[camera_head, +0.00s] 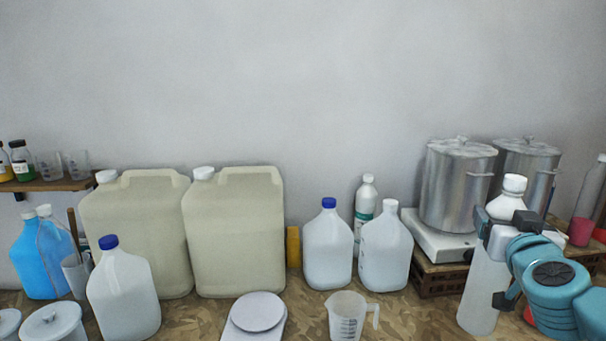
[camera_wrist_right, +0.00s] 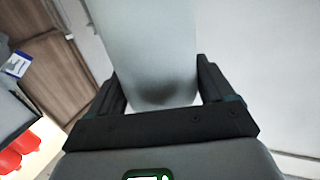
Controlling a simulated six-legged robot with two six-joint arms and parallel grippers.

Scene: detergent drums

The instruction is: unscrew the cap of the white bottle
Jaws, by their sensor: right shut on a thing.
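A tall white bottle (camera_head: 480,296) with a white cap (camera_head: 515,183) stands upright at the right of the head view, partly hidden by my right arm. The cap is on the bottle. My right gripper (camera_head: 496,235) is shut on the bottle, below the cap. In the right wrist view, the pale bottle (camera_wrist_right: 150,45) fills the space between the two dark fingers of my right gripper (camera_wrist_right: 160,92). I cannot tell whether the bottle's base touches the table. My left gripper is not in view.
Two white jugs (camera_head: 328,245) and a white-capped bottle (camera_head: 366,200) stand left of a hot plate (camera_head: 437,240) with a steel pot (camera_head: 457,185). A measuring jug (camera_head: 346,317) and a scale (camera_head: 257,312) are in front. Large beige canisters (camera_head: 234,235) stand further left.

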